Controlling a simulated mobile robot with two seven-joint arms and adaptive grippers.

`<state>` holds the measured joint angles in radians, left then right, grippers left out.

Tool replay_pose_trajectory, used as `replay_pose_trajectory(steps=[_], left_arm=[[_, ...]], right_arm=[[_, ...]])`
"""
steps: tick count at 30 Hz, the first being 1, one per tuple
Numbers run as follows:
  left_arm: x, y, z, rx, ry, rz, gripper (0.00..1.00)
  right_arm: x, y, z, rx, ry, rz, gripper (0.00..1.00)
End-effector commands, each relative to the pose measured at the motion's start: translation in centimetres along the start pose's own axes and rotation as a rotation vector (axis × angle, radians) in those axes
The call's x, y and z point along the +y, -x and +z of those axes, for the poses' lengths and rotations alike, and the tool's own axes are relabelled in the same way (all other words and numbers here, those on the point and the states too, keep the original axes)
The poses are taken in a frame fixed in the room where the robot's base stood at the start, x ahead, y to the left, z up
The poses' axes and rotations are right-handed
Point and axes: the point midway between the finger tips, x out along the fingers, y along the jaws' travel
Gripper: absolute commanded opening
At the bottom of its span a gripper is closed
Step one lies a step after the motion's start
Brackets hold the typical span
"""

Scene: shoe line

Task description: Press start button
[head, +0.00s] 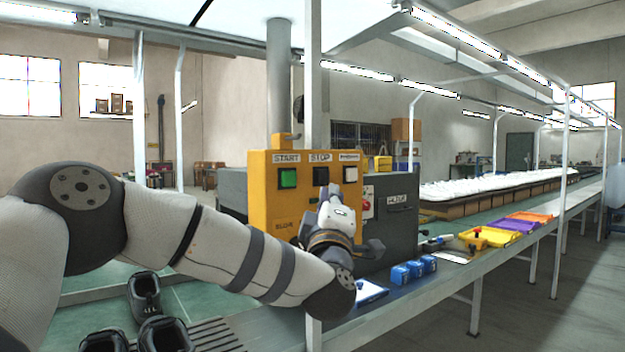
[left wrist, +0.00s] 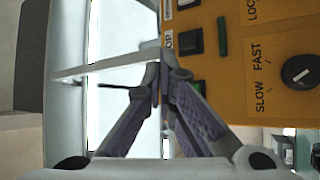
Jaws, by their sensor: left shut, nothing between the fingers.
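A yellow control box (head: 270,207) stands on the bench in the head view. Its green start button (head: 288,178) is at the upper left under a START label. A dark stop button (head: 320,177) sits to its right. My left gripper (head: 325,192) is in front of the box, just below the stop button and to the right of the start button. In the left wrist view the closed, empty fingers (left wrist: 157,72) point at the button row. The stop button (left wrist: 190,42) shows beside them, and a green button edge (left wrist: 198,87) is partly hidden by a finger. Contact cannot be seen.
A dark knob (left wrist: 300,72) with SLOW and FAST marks is on the box face. Blue blocks (head: 408,272) and colored trays (head: 511,226) lie to the right. Dark shoes (head: 145,295) are at lower left.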

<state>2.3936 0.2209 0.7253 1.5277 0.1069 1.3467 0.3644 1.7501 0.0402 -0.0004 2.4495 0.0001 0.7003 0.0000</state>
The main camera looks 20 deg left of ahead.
Motion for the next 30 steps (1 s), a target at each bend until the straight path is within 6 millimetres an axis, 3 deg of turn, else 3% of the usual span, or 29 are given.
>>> replay_pose_trajectory(steps=[4, 14, 30], left_arm=[[1.0, -0.5, -0.8, 0.028, 0.019, 0.015, 0.0], [0.9, -0.6, -0.9, 0.027, 0.02, 0.015, 0.0], [-3.1, -5.3, -4.3, 0.027, 0.019, 0.011, 0.0]], right_arm=[[0.0, 0.0, 0.1, -0.001, 0.0, 0.0, 0.46], [0.0, -0.1, 0.1, -0.004, 0.001, 0.0, 0.46], [0.1, -3.1, 2.1, -0.095, 0.001, 0.004, 0.46]])
